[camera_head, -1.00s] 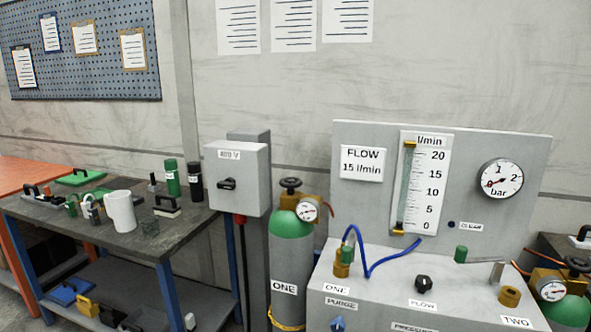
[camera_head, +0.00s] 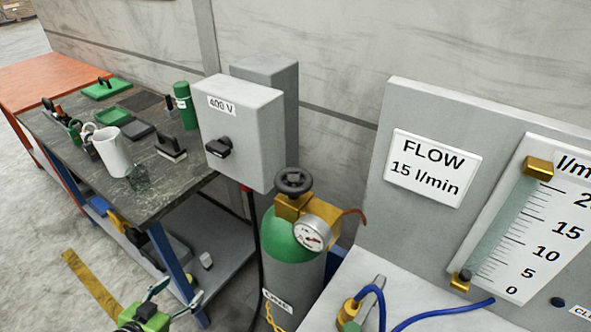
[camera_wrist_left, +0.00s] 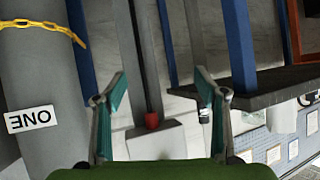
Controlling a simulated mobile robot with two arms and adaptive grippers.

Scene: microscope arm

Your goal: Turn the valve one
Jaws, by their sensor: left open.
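Valve one is a black round handwheel (camera_head: 294,181) on top of the green-shouldered grey cylinder (camera_head: 290,238). A brass regulator with a round white gauge (camera_head: 312,233) sits just below it. The cylinder's ONE label is partly visible low in the head view. In the left wrist view the grey cylinder (camera_wrist_left: 38,85) stands at the left with its ONE label upside down; its handwheel is not in that view. My left gripper (camera_head: 180,292) is open and empty, low and left of the cylinder, well below the handwheel. Its spread fingers show in the wrist view (camera_wrist_left: 160,80).
A grey 400 V switch box (camera_head: 240,130) stands just left of and behind the cylinder. The workbench (camera_head: 190,190) with a white jug (camera_head: 112,150) is at the left. The flow panel (camera_head: 400,110) and its console, with a blue hose (camera_head: 445,312), stand at the right.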

